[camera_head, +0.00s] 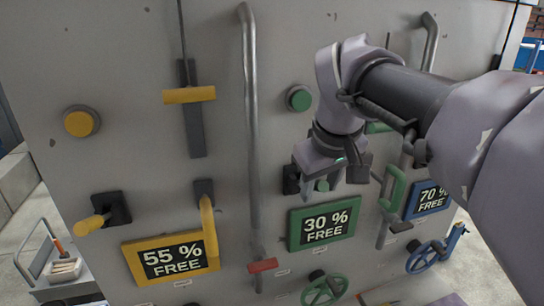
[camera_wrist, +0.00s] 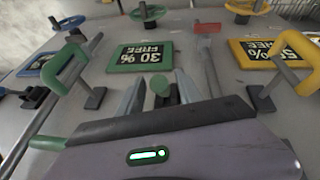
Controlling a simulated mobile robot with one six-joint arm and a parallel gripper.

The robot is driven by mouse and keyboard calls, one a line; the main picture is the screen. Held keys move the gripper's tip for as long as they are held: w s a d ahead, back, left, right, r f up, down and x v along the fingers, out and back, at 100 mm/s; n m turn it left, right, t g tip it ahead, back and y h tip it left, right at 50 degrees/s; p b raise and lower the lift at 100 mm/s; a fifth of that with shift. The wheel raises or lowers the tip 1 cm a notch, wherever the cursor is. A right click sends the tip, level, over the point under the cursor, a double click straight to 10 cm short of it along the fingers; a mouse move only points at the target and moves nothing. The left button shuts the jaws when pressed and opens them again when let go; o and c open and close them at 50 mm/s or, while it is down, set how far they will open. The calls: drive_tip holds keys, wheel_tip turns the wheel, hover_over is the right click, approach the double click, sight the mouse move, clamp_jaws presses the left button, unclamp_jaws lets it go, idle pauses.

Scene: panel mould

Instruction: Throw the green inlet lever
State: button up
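A short green-ended lever (camera_head: 322,185) with a black base shows just above the green 30 % FREE sign in the head view, partly hidden by my gripper. Its round green end (camera_wrist: 160,87) is between my two fingers in the wrist view. My gripper (camera_head: 326,176) is open around that end, with a narrow gap seen on each side. A green loop handle (camera_head: 395,188) is on the panel to the right of my gripper. It shows at the left in the wrist view (camera_wrist: 65,66). I cannot read the small labels that would name the inlet lever.
A green button (camera_head: 299,98) is above, and a grey pipe (camera_head: 252,140) runs down to a red handle (camera_head: 263,266). The green wheel (camera_head: 325,289) is below the green sign (camera_head: 324,222). Yellow controls, including a lever (camera_head: 95,223), are left; a blue wheel (camera_head: 428,257) is right.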

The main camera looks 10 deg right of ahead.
drive_tip(key=shift+s, duration=0.1)
clamp_jaws()
idle(1.1)
